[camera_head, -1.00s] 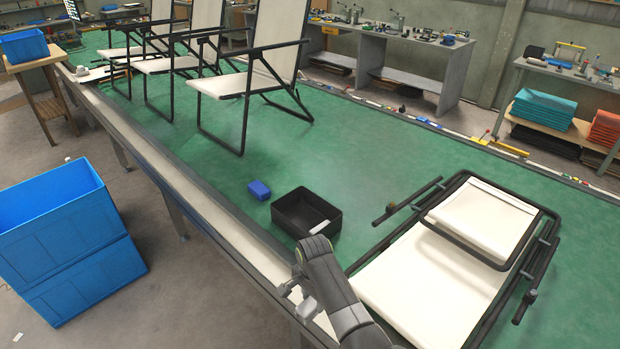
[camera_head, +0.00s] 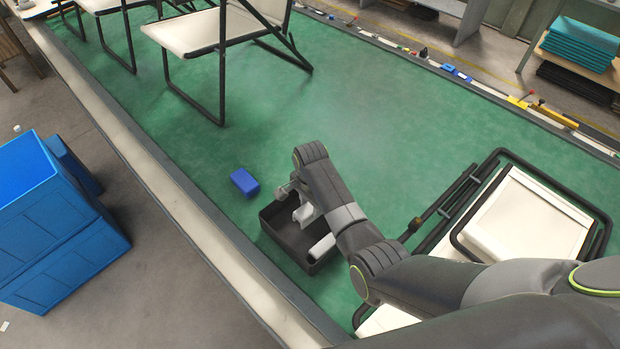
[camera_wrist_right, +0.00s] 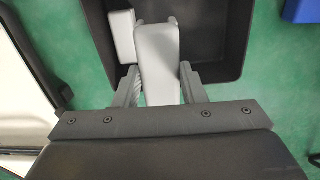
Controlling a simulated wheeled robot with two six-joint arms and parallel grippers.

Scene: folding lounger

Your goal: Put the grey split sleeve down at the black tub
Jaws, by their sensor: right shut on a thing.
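The black tub (camera_head: 273,229) stands on the green mat near the bench's front edge, and its walls also show in the right wrist view (camera_wrist_right: 238,45). My right gripper (camera_head: 298,205) is over the tub, pointing down. In the right wrist view its fingers (camera_wrist_right: 160,86) are shut on the grey split sleeve (camera_wrist_right: 158,52), which lies within the tub's outline. Whether the sleeve touches the tub floor I cannot tell. A second pale grey piece (camera_wrist_right: 122,36) lies in the tub beside it and shows whitish in the head view (camera_head: 322,247). My left gripper is out of view.
A small blue block (camera_head: 244,183) sits on the mat just behind the tub. A folded lounger (camera_head: 530,215) lies to the right, partly behind my right arm. A standing chair (camera_head: 195,33) is further back. Blue crates (camera_head: 50,235) stand off the bench at left. The mat's middle is clear.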

